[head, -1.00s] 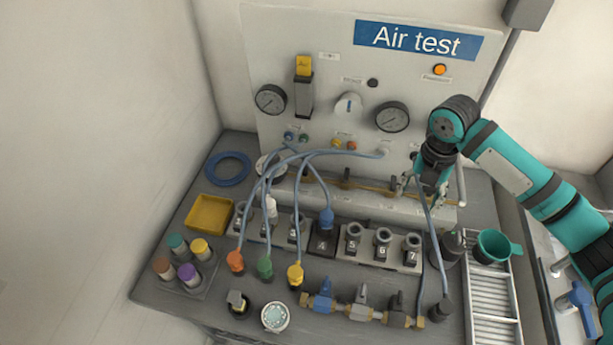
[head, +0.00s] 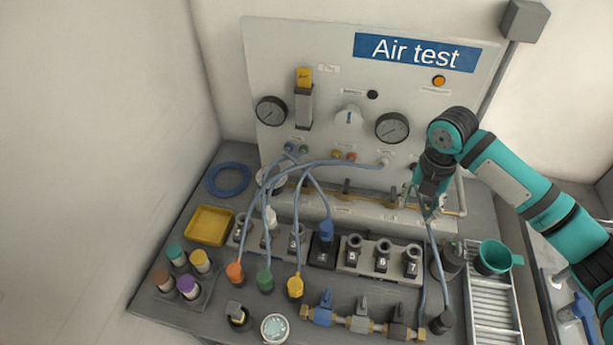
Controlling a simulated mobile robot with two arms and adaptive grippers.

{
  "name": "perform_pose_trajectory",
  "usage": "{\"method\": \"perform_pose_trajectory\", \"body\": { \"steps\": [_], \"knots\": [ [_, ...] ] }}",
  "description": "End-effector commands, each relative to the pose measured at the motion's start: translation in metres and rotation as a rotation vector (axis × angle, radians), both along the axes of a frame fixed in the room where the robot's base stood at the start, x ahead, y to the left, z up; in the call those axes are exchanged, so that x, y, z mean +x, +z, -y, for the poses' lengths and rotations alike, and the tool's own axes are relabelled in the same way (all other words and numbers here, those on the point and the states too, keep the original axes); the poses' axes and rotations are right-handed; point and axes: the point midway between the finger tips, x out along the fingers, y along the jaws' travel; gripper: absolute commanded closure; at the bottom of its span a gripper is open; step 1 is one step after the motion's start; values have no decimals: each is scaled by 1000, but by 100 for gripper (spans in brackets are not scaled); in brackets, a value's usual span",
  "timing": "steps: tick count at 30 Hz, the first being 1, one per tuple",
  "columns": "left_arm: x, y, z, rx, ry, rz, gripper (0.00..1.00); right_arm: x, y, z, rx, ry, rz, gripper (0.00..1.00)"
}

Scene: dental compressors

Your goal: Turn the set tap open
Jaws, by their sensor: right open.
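My right gripper (head: 428,210) points down, open, in front of the right end of a brass pipe (head: 368,194) on the lower test panel. A hose hangs just below its fingers, and I see nothing clearly held. The pipe bears small dark taps, one of them (head: 346,187) near its middle; the gripper hides part of the right end. At the bench front lies a brass row with a blue-handled tap (head: 323,308), a grey tap (head: 361,314) and a dark tap (head: 399,322). I cannot tell which tap is the set tap. My left gripper is out of view.
The Air test panel (head: 480,85) carries gauges and a white knob (head: 348,118). Blue hoses hang to orange, green and yellow connectors (head: 295,286) before a numbered socket row (head: 382,256). A yellow tray (head: 209,226) stands left; a teal cup (head: 493,256) stands right.

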Motion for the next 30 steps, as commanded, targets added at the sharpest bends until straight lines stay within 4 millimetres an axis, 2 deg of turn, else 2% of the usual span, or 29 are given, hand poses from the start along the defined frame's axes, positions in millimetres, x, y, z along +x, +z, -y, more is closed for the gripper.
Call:
{"method": "perform_pose_trajectory", "body": {
  "steps": [5, 12, 18, 24, 30],
  "knots": [
    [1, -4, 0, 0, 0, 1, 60, 18, 2, -25, 1, -204, 52, 63],
    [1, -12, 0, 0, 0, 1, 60, 55, 14, -80, 43, -760, 169, 63],
    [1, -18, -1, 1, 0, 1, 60, 77, 30, -128, 130, -1249, 241, 63],
    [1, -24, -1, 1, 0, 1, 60, 88, 48, -175, 247, -1749, 272, 63],
    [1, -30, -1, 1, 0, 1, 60, 89, 66, -220, 378, -2247, 258, 63]
  ]
}}
